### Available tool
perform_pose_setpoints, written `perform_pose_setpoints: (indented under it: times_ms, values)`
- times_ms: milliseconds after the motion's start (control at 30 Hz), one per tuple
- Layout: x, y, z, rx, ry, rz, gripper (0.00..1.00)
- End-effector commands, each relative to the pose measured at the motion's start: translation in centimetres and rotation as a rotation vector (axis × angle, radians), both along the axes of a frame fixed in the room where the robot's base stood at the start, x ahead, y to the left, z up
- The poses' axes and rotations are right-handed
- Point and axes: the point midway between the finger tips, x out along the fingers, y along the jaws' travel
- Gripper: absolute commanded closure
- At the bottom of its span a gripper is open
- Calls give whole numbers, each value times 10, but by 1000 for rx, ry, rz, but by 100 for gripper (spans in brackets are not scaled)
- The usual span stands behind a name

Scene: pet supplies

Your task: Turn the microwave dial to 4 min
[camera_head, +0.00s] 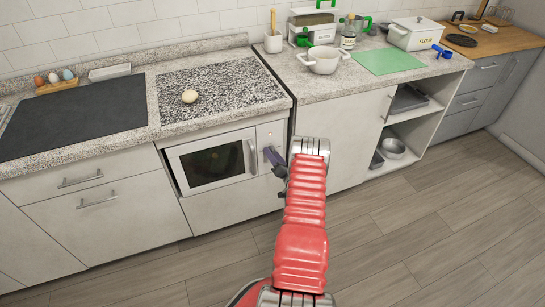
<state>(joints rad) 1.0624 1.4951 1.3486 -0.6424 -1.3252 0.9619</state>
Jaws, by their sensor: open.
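The white microwave (176,158) is built into the cabinet under the counter, with a dark window and a vertical handle on its door. Its control panel (267,134) is the narrow pale strip to the right of the door. My gripper (270,157), dark and small in the picture, is open in front of the lower part of this panel, at the end of my red arm. The dial cannot be made out; my gripper or arm may hide it. I cannot tell whether the fingers touch the panel, and the dial's setting is not readable.
Eggs in a holder (56,87) stand at the left. Open shelves (410,110) are at the right. The wooden floor (430,220) is clear.

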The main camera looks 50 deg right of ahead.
Motion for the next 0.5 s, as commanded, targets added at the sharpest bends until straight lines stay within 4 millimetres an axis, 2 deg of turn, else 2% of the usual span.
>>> perform_pose_setpoints:
  times_ms: [267,500]
  values:
    - [-5,0,1,-2,-1,-2,52]
    - [-27,12,1,0,-1,-2,52]
